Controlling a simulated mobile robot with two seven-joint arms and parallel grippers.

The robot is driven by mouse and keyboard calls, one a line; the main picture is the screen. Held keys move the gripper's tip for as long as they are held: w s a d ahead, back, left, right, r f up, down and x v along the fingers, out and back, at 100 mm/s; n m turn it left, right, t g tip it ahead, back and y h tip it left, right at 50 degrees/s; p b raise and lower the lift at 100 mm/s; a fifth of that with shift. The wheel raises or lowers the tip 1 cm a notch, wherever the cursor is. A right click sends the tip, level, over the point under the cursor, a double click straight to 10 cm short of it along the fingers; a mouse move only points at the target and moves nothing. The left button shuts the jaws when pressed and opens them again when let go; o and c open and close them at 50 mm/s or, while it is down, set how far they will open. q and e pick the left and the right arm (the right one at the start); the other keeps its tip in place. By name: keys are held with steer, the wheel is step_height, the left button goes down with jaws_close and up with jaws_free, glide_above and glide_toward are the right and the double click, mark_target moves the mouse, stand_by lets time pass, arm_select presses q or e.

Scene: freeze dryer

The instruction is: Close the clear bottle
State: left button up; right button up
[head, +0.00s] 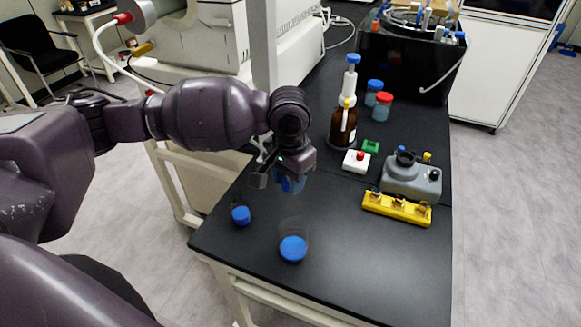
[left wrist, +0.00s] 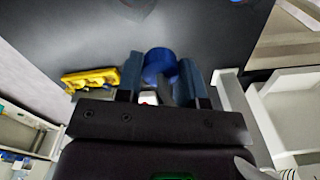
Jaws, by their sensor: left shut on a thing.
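The clear bottle (head: 294,229) stands upright near the front edge of the black bench, with blue at its lower part and no lid visible on top. My left gripper (head: 283,178) is above the bench, behind the bottle and apart from it. It is shut on a blue cap (head: 292,185), partly hidden by the gripper in the head view. In the left wrist view the blue cap (left wrist: 160,64) sits between the two fingers. My right gripper is in neither view.
To the right are a yellow rack (head: 397,208), a grey device (head: 411,176) and a white box with a red button (head: 356,161). A brown dispenser bottle (head: 343,127) stands farther back. The front-right bench is clear.

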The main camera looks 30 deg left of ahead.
arm_select(q)
steer(key=shift+s+d+n, duration=0.15)
steer(key=shift+s+n, duration=0.15)
steer(key=shift+n, duration=0.5)
steer(key=shift+s+d+n, duration=0.15)
steer(key=shift+s+n, duration=0.15)
steer(key=shift+n, duration=0.5)
